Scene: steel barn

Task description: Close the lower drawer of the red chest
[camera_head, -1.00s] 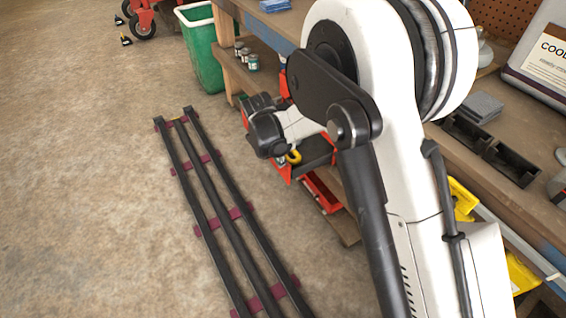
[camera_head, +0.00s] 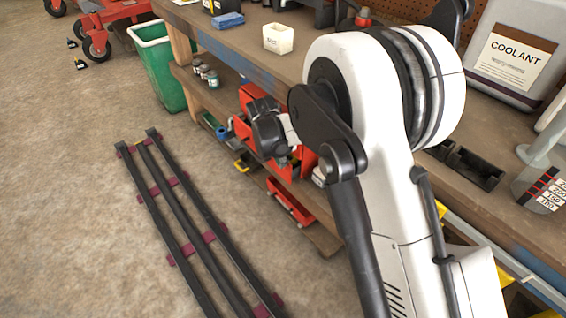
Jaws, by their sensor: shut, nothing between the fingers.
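The red chest (camera_head: 305,163) stands on the lower shelf of the workbench, largely hidden behind my arm and gripper. A low red drawer (camera_head: 289,204) shows below and in front of it. It looks pulled out toward the floor side, with a dark inside. My gripper (camera_head: 268,132) is the dark end of the arm, in front of the chest and above the drawer. It is shut and empty. Its fingertips are hard to make out, and I cannot tell whether it touches the chest.
Dark rails with maroon cross pieces (camera_head: 176,260) lie on the floor at left. A green bin (camera_head: 160,72) stands beyond. The workbench (camera_head: 262,62) holds a coolant jug (camera_head: 512,60).

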